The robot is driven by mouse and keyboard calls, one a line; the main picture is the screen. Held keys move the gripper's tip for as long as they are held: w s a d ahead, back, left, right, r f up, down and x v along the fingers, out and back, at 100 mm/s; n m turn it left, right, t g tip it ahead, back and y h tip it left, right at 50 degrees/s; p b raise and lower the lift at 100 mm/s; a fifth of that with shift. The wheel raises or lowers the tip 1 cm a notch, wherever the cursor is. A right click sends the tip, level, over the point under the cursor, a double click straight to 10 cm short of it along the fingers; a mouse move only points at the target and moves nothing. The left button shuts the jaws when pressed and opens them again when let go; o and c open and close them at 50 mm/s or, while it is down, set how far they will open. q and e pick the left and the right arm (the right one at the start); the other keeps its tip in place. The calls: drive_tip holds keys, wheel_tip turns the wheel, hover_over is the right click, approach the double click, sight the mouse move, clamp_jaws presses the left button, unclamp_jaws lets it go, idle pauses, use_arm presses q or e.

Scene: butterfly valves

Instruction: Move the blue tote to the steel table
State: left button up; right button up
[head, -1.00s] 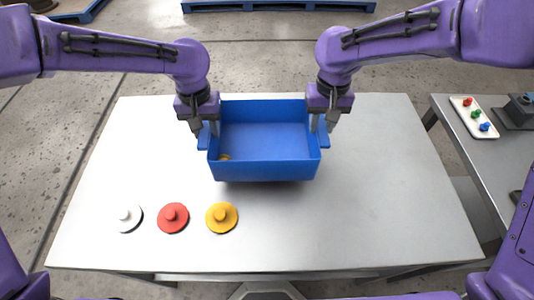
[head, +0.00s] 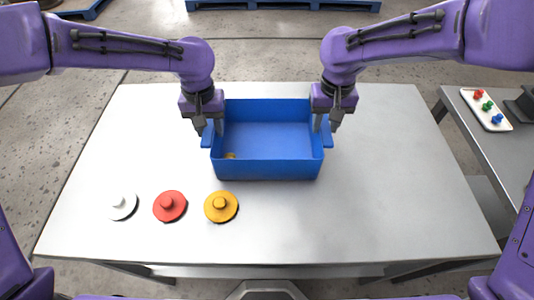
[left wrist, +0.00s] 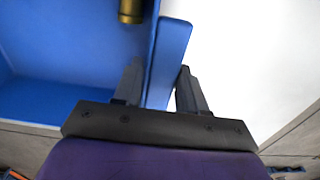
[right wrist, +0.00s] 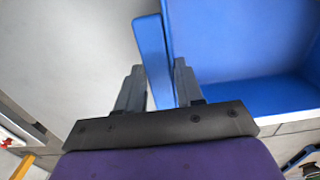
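The blue tote (head: 268,170) is upright over the large pale metal table (head: 400,190), past its middle. Whether its base touches the top cannot be told. My left gripper (head: 211,130) is shut on the tote's left handle flange, which passes between its fingers in the left wrist view (left wrist: 160,88). My right gripper (head: 325,127) is shut on the right flange, as the right wrist view (right wrist: 158,88) shows. A small brass-coloured piece (head: 231,156) lies inside the tote, at its near left corner. It also shows in the left wrist view (left wrist: 130,10).
White (head: 122,205), red (head: 169,205) and yellow (head: 220,206) knobbed discs lie at the table's near left. A grey side table (head: 465,125) at right carries a white tray (head: 482,101) with small coloured pieces. The table's right part is bare. Blue pallets lie beyond.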

use_arm(q)
drive_tip(key=shift+o, duration=1.4)
drive_tip(key=shift+r, duration=0.1)
use_arm(e)
drive_tip(key=o, duration=0.3)
use_arm(q)
drive_tip(key=shift+s, duration=0.1)
use_arm(e)
drive_tip(key=shift+r, duration=0.15)
use_arm(q)
drive_tip(key=shift+r, duration=0.1)
use_arm(e)
drive_tip(key=shift+s, duration=0.1)
drive_tip(key=shift+r, duration=0.35)
use_arm(q)
wheel_tip(320, 180, up, 12)
use_arm(e)
wheel_tip(320, 180, up, 11)
drive_tip(key=shift+r, duration=0.15)
use_arm(q)
drive_tip(key=shift+a, duration=0.1)
use_arm(e)
drive_tip(key=shift+a, duration=0.1)
